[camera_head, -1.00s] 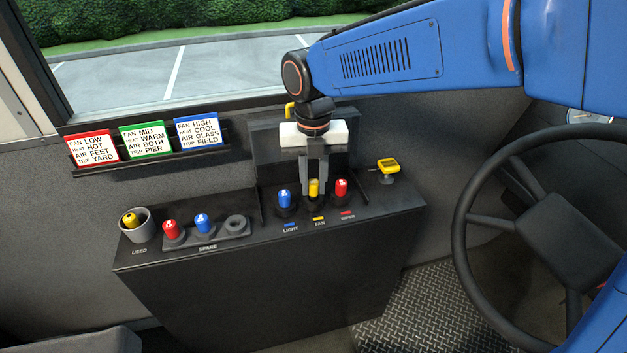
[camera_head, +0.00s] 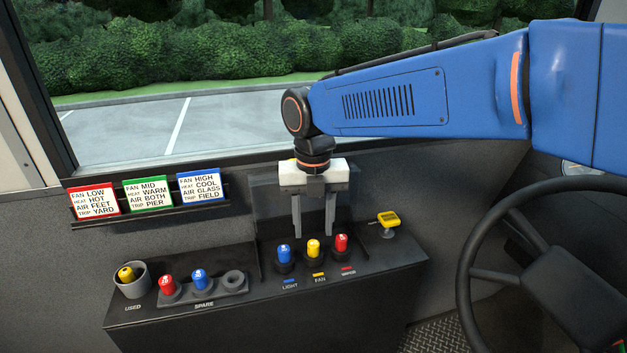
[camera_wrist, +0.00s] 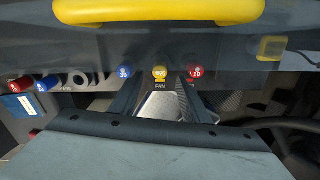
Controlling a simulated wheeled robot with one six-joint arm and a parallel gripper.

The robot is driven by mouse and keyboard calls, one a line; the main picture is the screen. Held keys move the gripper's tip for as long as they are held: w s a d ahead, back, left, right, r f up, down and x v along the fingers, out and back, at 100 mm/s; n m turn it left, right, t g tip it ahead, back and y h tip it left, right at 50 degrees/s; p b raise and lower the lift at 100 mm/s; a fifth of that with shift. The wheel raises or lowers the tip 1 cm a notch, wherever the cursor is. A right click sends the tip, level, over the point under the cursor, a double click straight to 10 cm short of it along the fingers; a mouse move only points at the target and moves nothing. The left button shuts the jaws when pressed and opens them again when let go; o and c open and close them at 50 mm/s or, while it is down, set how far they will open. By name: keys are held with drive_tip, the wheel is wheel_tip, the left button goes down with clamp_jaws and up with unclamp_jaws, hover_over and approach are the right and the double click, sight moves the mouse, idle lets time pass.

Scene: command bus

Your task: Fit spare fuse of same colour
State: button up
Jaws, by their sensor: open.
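My gripper (camera_head: 313,232) is open and empty above the fuse panel, its fingers pointing down over the yellow fuse. The yellow fuse (camera_head: 313,248) stands in the FAN socket, between a blue fuse (camera_head: 284,254) at LIGHT and a red fuse (camera_head: 342,243) in the right socket. The wrist view shows the yellow fuse (camera_wrist: 160,74) between the fingers' lines. In the SPARE rack (camera_head: 232,293) stand a red fuse (camera_head: 168,287) and a blue fuse (camera_head: 199,280); its right hole (camera_head: 234,277) is empty. Another yellow fuse (camera_head: 126,274) lies tilted in the grey USED cup (camera_head: 132,289).
A yellow-topped knob (camera_head: 388,219) stands at the panel's right. Red, green and blue cards (camera_head: 147,194) sit in a wall rack at left. The steering wheel (camera_head: 480,250) is at right. A yellow bar (camera_wrist: 170,12) crosses the top of the wrist view.

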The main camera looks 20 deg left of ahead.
wheel_tip(320, 180, up, 13)
drive_tip(key=shift+r, duration=0.2)
idle(0.5)
